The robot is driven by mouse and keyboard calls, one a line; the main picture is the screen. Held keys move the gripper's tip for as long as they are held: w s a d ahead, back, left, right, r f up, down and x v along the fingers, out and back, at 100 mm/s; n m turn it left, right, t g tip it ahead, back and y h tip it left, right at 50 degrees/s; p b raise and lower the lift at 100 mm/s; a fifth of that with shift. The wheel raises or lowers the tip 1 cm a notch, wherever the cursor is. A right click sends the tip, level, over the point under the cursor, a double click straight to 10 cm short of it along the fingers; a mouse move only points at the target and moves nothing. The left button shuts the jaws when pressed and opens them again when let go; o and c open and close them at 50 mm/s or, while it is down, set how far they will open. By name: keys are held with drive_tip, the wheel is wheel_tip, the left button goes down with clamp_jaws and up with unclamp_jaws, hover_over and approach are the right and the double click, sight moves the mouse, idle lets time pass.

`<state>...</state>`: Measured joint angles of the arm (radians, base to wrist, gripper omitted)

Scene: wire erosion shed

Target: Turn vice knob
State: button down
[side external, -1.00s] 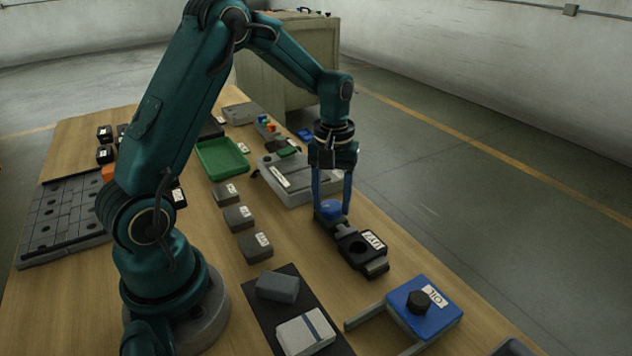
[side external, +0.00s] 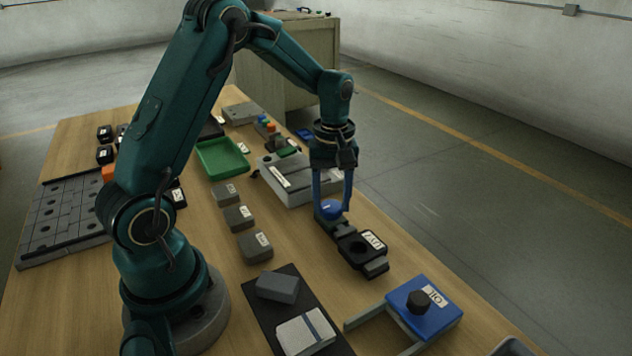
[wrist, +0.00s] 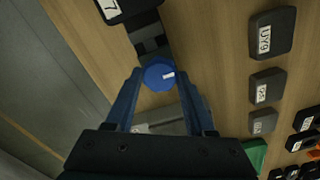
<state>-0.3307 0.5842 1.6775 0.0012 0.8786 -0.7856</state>
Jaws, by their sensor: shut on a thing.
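The vice (side external: 361,247) is a dark block with a white label, lying on the table in the middle right of the side view. Its round blue knob (side external: 330,208) is at the end facing the back of the table. My gripper (side external: 331,205) points down with its two blue fingers on either side of the knob, shut on it. In the wrist view the knob (wrist: 158,75) sits between the fingertips, with a white mark on its right side. The vice's grey jaws (wrist: 150,38) and part of its label show above it.
Several grey labelled blocks (side external: 239,217) stand left of the vice. A grey case (side external: 300,190) and a green tray (side external: 221,157) lie behind. A blue box (side external: 424,308) with a black knob is in front. The table's right edge is close to the vice.

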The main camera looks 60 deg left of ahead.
sight(332, 205)
drive_tip(key=shift+c, duration=1.3)
unclamp_jaws()
drive_tip(key=shift+r, duration=2.6)
drive_tip(key=shift+d, duration=0.1)
